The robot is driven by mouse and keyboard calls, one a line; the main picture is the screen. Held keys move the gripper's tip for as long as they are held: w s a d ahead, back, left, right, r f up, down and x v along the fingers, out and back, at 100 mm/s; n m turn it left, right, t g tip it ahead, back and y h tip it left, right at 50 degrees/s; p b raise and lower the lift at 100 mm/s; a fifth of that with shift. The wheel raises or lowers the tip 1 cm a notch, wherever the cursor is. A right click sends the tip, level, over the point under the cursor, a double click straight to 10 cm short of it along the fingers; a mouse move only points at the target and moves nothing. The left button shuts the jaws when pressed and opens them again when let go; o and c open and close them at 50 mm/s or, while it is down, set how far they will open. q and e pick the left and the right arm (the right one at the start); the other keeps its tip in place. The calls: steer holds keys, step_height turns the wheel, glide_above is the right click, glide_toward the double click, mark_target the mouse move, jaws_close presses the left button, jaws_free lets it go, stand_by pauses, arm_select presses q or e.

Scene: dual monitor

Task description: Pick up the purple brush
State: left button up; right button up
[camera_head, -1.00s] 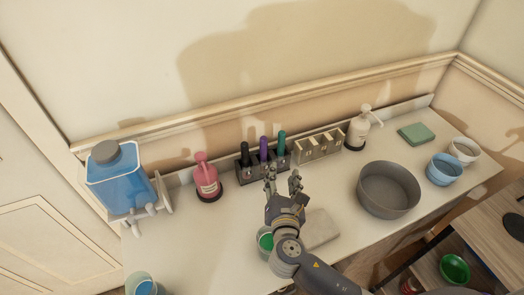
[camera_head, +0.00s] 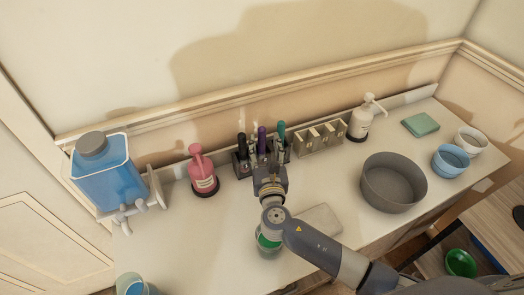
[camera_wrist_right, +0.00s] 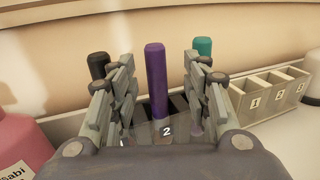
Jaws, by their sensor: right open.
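The purple brush (camera_head: 262,140) stands upright in the middle slot of a dark holder (camera_head: 243,170), between a black brush (camera_head: 241,145) and a teal brush (camera_head: 281,132). My right gripper (camera_head: 267,150) is open at the holder. In the right wrist view, the purple brush (camera_wrist_right: 156,80) stands between the two spread fingers of my right gripper (camera_wrist_right: 158,75), with a gap on each side. The black brush (camera_wrist_right: 98,65) is behind the left finger and the teal brush (camera_wrist_right: 203,46) behind the right one. A label "2" shows below the purple brush. My left gripper is not in view.
A pink bottle (camera_head: 202,172) stands left of the holder, and an empty numbered rack (camera_head: 320,140) stands right of it. A wall is close behind.

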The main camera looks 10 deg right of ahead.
mark_target(262, 138)
steer(key=w, duration=0.4)
steer(key=shift+w, duration=0.3)
jaws_close()
